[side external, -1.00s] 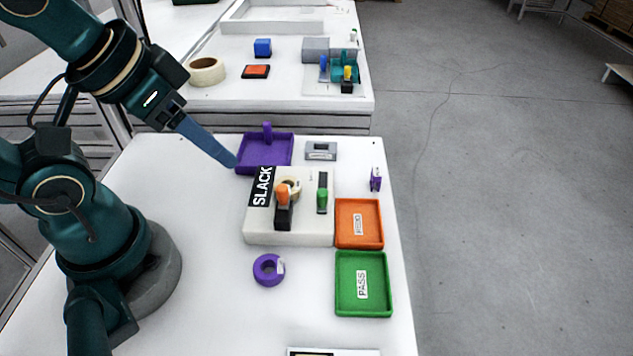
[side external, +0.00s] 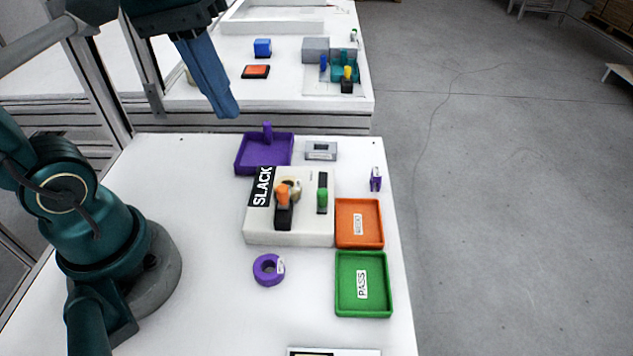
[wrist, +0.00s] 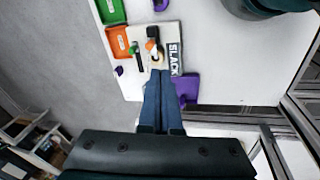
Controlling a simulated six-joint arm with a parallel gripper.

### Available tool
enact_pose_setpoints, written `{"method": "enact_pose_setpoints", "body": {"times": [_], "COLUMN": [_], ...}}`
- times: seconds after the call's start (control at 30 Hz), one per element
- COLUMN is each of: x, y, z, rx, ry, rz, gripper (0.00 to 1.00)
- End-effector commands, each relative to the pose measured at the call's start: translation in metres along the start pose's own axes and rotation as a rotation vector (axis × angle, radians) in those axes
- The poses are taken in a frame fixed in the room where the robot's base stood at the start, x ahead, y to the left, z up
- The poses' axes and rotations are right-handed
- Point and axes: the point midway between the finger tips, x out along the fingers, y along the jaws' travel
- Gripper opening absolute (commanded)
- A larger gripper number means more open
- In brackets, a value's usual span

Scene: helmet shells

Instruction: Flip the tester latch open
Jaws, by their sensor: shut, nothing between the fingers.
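The tester is a white box (side external: 260,228) with a black SLACK label on its left side, in the middle of the white table. On it stand an orange-tipped lever (side external: 283,196) on a black base and a green-tipped lever (side external: 322,200) on a black strip. I cannot tell which of them is the latch. The box (wrist: 161,62) also shows in the wrist view. My gripper (side external: 230,112) is shut and empty, with its blue fingers pointing down, high up and left of the box. In the wrist view the fingers (wrist: 162,78) lie together.
A purple tray (side external: 243,163) stands behind the box. An orange tray (side external: 358,205) and a green tray (side external: 343,300) lie to its right. A purple tape roll (side external: 261,274) lies in front. A grey block (side external: 321,151) and small purple item (side external: 376,179) are behind right.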

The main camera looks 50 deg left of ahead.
Motion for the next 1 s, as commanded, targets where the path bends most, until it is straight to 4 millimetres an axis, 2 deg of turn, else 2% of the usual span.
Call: {"method": "enact_pose_setpoints", "body": {"times": [0.27,0.6,0.8,1.0], "x": [-0.002,0.025,0.045,0.051], "y": [0.011,0.004,-0.006,-0.011], "z": [-0.041,-0.09,-0.104,-0.105], "rx": [-0.276,-0.5,-0.551,-0.571], "ry": [-0.186,-0.365,-0.413,-0.433], "rz": [-0.046,-0.096,-0.111,-0.12], "gripper": [0.0,0.0,0.0,0.0]}}
